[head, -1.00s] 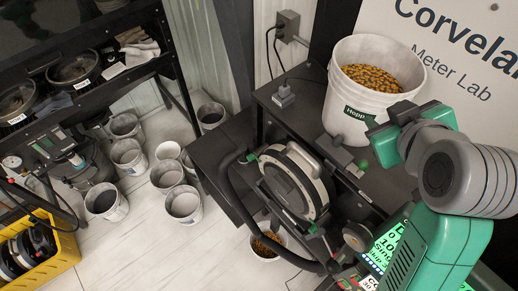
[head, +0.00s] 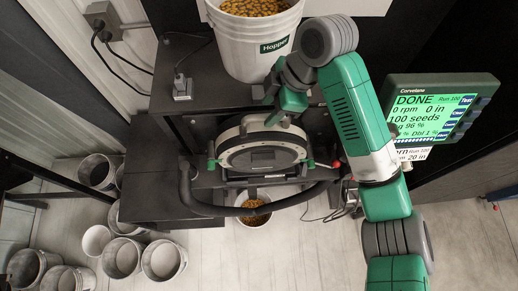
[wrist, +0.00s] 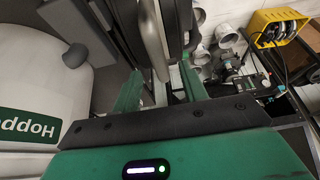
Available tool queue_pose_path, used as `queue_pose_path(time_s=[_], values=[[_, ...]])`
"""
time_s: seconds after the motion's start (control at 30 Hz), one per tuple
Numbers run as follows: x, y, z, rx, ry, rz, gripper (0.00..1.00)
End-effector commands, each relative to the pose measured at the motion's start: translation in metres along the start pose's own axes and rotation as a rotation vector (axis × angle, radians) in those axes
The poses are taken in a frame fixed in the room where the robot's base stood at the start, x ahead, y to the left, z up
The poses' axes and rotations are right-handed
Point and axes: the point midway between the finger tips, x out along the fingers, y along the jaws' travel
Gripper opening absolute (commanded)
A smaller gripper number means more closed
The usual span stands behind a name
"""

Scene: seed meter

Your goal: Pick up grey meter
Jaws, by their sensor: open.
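The grey meter (head: 262,158) is a round disc-shaped unit with a pale rim and a dark label. It sits upright in a black stand on the dark bench in the head view. My gripper (head: 276,117) is at its top edge. In the wrist view, my gripper (wrist: 160,82) has its two green fingers apart, with a grey curved part of the meter (wrist: 152,38) extending down between them. I cannot tell whether either finger touches it.
A white hopper bucket (head: 255,45) of seeds stands close behind the meter. A green-framed display (head: 438,112) reading DONE is at right. A black hose (head: 230,211) curves in front of the meter. A seed bucket (head: 254,213) is below; several empty buckets stand on the floor at left.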

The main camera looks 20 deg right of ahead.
Motion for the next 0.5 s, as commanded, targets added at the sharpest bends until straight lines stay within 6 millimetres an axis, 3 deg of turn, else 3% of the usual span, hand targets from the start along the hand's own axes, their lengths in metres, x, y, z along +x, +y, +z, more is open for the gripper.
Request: queue_pose_path(time_s=[0.23, 0.5], values=[[0.041, 0.000, -0.002, 0.002, 0.001, -0.003, 0.43], [0.049, 0.000, -0.002, 0.001, 0.001, -0.001, 0.43]])
